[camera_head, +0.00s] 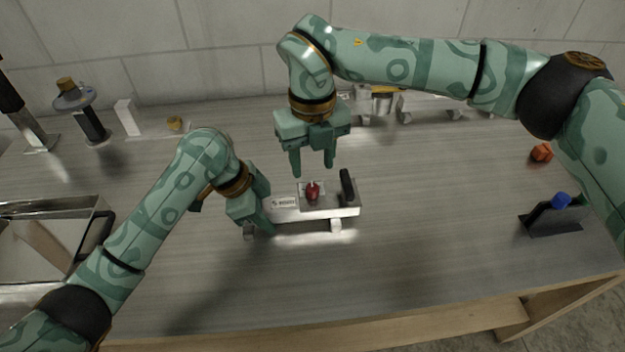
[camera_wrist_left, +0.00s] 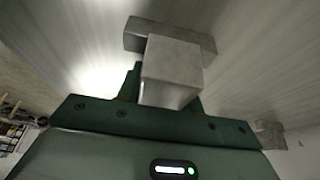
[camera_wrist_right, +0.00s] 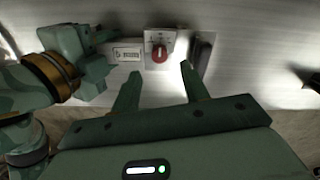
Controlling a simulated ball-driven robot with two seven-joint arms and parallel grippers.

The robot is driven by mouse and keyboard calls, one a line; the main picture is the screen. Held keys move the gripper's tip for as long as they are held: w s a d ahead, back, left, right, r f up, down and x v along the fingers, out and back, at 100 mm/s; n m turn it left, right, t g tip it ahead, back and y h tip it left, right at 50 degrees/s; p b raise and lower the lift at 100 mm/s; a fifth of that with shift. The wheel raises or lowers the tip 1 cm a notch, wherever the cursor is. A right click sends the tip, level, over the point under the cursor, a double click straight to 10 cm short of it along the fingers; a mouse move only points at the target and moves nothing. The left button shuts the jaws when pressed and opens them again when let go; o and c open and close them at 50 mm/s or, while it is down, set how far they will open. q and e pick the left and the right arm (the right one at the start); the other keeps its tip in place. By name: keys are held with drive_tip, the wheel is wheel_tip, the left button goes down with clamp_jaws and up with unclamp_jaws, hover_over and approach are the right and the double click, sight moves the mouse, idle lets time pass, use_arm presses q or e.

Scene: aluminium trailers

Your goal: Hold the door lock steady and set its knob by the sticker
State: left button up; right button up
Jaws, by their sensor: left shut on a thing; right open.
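The door lock is a silver metal piece (camera_head: 342,212) on the table, with a red knob (camera_head: 312,190), a black handle (camera_head: 347,187) and a white label with dark print (camera_head: 284,202). My left gripper (camera_head: 264,222) is shut on its left end; the left wrist view shows a grey metal block (camera_wrist_left: 172,68) at the jaws. My right gripper (camera_head: 312,168) is open and empty above the knob, fingers pointing down. In the right wrist view the knob (camera_wrist_right: 160,55) lies just beyond and between the fingertips, on a pale plate with small red marks. The sticker's setting is too small to read.
A round-topped stand (camera_head: 90,123) and a white block (camera_head: 127,117) are at the back left. Metal hardware (camera_head: 405,110) lies behind my right arm. An orange piece (camera_head: 541,153) and a dark holder (camera_head: 552,222) are at the right.

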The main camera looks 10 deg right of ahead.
sight(313, 186)
wheel_tip(313, 186, down, 6)
idle(0.4)
clamp_jaws()
drive_tip(key=shift+n, duration=0.4)
drive_tip(key=n, duration=0.3)
drive_tip(key=shift+n, duration=0.3)
drive_tip(key=shift+w+n, duration=0.1)
drive_tip(key=shift+n, duration=2.1)
